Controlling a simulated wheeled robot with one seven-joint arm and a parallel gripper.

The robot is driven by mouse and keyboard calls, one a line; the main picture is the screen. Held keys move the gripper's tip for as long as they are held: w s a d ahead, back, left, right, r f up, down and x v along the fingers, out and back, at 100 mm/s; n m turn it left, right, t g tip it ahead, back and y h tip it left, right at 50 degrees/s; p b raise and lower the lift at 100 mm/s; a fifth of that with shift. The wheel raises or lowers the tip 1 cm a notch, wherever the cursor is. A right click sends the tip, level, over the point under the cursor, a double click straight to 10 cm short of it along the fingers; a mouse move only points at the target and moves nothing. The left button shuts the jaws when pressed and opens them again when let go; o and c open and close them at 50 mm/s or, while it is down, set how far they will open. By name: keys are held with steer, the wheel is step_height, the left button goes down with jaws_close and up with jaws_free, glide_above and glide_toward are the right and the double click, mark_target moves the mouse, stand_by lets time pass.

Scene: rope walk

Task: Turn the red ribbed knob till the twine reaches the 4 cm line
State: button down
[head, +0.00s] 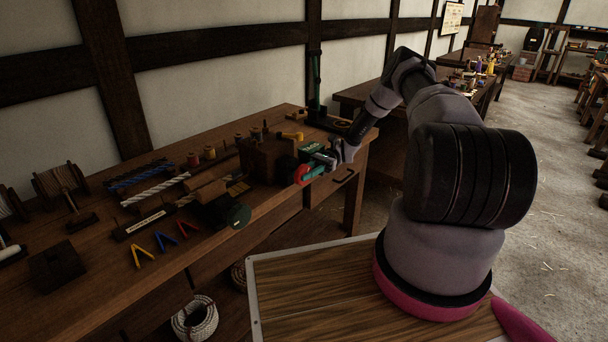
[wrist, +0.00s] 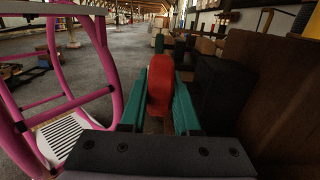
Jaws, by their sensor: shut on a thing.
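The red knob (wrist: 160,80) stands between the two teal fingers of my gripper (wrist: 158,104) in the wrist view. The fingers are shut on it, one on each side. In the head view the red knob (head: 300,174) shows at the front edge of the workbench, with my gripper (head: 314,171) reaching it from the right. The knob's ribs are too small to make out. A dark block (wrist: 222,95) stands close to the right of the fingers in the wrist view. I cannot make out the twine or the 4 cm line in either view.
The wooden workbench (head: 95,290) holds spools, rope lengths (head: 156,191), a dark green round piece (head: 237,215) and blue, red and yellow V-shaped pieces (head: 164,241). A wooden box (head: 268,160) stands behind the knob. A rope coil (head: 195,318) lies low beside the bench.

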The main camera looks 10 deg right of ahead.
steer(key=c, duration=0.6)
jaws_free()
steer(key=shift+c, duration=0.2)
steer(key=v, duration=1)
steer(key=shift+w+d, duration=0.2)
steer(key=shift+d, duration=0.1)
